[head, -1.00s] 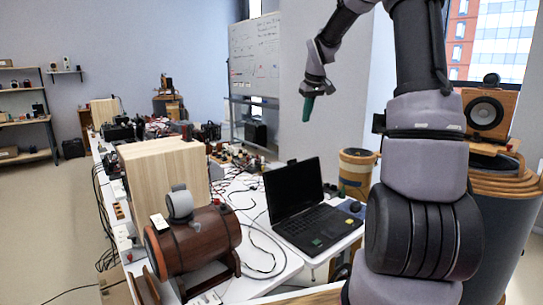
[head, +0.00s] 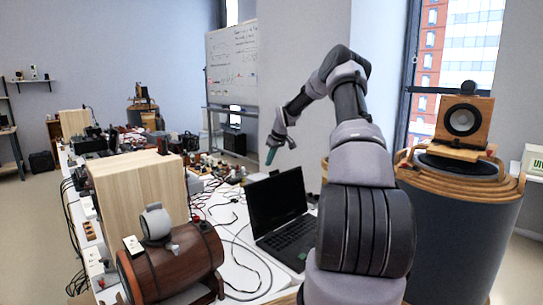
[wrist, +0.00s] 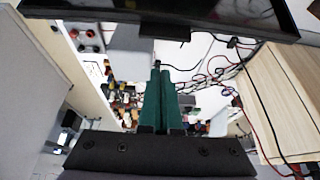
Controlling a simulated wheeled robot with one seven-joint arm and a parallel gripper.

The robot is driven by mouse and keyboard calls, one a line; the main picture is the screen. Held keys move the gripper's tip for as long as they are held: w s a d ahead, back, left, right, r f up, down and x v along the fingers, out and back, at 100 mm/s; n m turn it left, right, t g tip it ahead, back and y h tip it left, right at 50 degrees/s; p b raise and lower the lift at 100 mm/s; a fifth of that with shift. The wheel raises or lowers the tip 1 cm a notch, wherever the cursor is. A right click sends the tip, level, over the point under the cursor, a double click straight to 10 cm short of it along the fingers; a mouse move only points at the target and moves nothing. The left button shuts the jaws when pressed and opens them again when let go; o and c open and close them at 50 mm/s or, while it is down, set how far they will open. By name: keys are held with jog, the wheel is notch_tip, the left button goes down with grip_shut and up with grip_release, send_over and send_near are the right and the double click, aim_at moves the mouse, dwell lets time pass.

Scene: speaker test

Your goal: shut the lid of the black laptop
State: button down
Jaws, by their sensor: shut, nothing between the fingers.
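The black laptop stands open on the white table, its screen (head: 277,201) raised and tilted back, its keyboard (head: 290,238) facing up. My arm hides part of its right side. My gripper (head: 270,157) has green fingers, shut and empty, pointing down just above the lid's top edge. In the wrist view the shut fingers (wrist: 158,72) point toward the cluttered tabletop. A dark panel, apparently the laptop lid (wrist: 235,14), crosses the top of that view with a small black tab. The fingers look apart from it.
A wooden barrel (head: 178,262) and a pale wooden box (head: 138,195) stand left of the laptop. Cables (head: 238,262) lie between. A speaker (head: 463,118) stands on a large round drum (head: 465,225) at right. Devices crowd the table's far part.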

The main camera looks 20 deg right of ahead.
jog(key=s+f, duration=0.1)
jog(key=s+d+f, duration=0.1)
jog(key=shift+s+f, duration=0.1)
jog(key=shift+f, duration=0.2)
dwell(0.5)
